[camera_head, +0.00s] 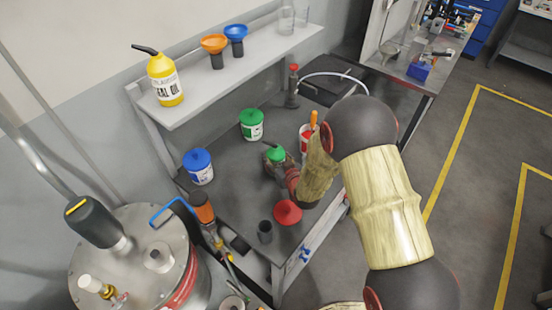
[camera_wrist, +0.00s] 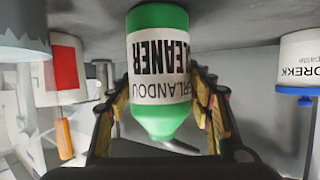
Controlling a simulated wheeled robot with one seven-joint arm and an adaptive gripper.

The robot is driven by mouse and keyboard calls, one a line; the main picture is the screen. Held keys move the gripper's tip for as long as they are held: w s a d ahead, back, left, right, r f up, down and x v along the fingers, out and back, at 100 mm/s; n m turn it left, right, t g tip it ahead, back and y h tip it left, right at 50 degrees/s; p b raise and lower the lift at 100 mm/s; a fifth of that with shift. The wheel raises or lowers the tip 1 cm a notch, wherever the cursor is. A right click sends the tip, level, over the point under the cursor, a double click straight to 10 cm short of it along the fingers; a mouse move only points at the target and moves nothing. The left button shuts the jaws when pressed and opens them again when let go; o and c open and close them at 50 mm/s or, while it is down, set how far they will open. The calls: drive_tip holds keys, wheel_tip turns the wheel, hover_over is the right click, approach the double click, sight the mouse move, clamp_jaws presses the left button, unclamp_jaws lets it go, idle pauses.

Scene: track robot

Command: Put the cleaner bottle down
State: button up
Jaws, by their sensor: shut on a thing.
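The cleaner bottle (camera_wrist: 158,60) is green with a white label reading "CLEANER". It looks upside down in the wrist view, as does the whole scene there. My gripper (camera_wrist: 162,88) is shut on it, with one finger on each side of its body. In the head view, the bottle's green top (camera_head: 275,153) shows at my gripper (camera_head: 283,173), over the dark workbench (camera_head: 232,190). The bottle looks upright there. Its base is hidden in the head view, and I cannot tell whether it touches the bench.
On the bench, a green-lidded tub (camera_head: 252,125) and a blue-lidded tub (camera_head: 199,167) stand near the wall. Bare bench lies left of my gripper. A shelf (camera_head: 205,85) holds a yellow oil bottle (camera_head: 164,80).

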drive_tip(key=shift+f, duration=0.15)
drive_tip(key=o, duration=1.5)
drive_tip(key=shift+o, duration=0.4)
drive_tip(key=shift+s+d+r, duration=0.1)
drive_tip(key=shift+s+r, duration=0.15)
drive_tip(key=shift+r, duration=0.05)
drive_tip(key=p+v, duration=0.1)
drive_tip(key=v, duration=1)
drive_tip(key=shift+s, duration=0.15)
drive_tip(key=shift+d, duration=0.1)
